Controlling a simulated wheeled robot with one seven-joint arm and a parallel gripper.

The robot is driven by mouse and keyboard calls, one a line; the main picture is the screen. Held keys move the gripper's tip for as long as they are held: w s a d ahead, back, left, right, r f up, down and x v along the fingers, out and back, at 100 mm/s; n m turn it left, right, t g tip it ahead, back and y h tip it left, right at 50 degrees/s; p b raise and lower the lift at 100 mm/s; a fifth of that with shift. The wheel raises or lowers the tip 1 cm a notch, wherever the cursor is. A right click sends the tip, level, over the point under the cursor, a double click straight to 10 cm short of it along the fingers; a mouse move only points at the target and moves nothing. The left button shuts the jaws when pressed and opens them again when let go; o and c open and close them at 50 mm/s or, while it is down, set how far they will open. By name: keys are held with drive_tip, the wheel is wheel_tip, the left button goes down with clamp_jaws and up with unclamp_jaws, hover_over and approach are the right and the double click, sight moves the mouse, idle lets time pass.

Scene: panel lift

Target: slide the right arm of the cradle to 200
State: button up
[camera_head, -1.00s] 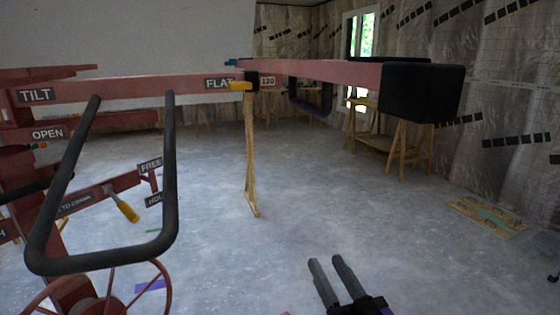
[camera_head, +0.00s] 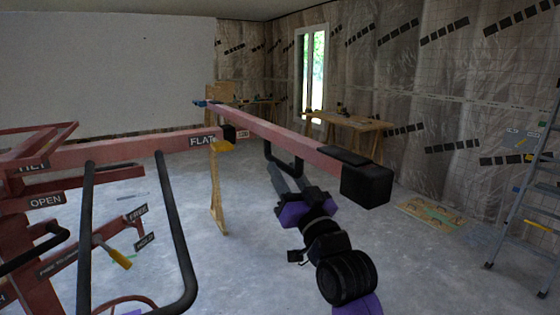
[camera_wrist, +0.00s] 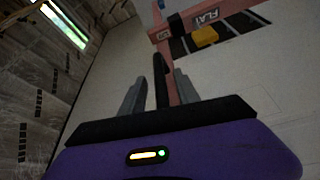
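The right arm of the cradle (camera_head: 300,140) is a red beam running from the black sleeve by the FLAT plate (camera_head: 202,141) to a black end block (camera_head: 366,184). A small number plate (camera_head: 243,134) sits by the sleeve, too small to read surely. A black loop handle (camera_head: 268,160) hangs under the beam. My gripper (camera_head: 281,177) is at this handle, below the beam. In the wrist view the handle bar (camera_wrist: 160,82) stands between my two fingers, with narrow gaps beside it, so the gripper looks open around it. The yellow lever (camera_head: 221,146) is by the sleeve.
The lift's frame with OPEN plate (camera_head: 46,201), a black bar handle (camera_head: 180,235) and a yellow-gripped lever (camera_head: 118,257) stands at the left. A stepladder (camera_head: 530,200) stands at the right. A wooden trestle table (camera_head: 350,122) is behind. The floor between is mostly clear.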

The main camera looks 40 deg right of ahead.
drive_tip(key=shift+x, duration=1.35)
clamp_jaws()
idle(0.4)
